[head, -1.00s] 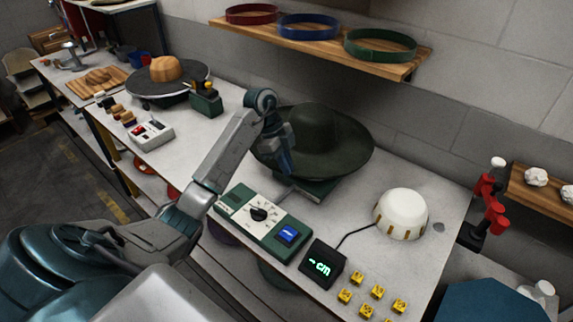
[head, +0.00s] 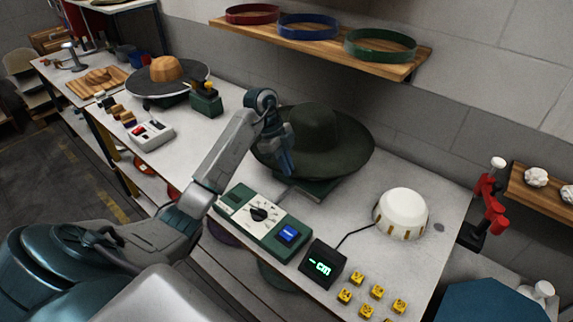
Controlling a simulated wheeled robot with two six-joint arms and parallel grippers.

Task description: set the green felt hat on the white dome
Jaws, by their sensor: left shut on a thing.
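My right gripper is not in view.
A green control box (head: 262,222) with a dial and a small black display (head: 322,264) stand in front of the hat. Several yellow blocks (head: 377,291) lie near the front edge. A wooden shelf (head: 395,70) with coloured bands hangs above. A red clamp (head: 491,210) stands at right.

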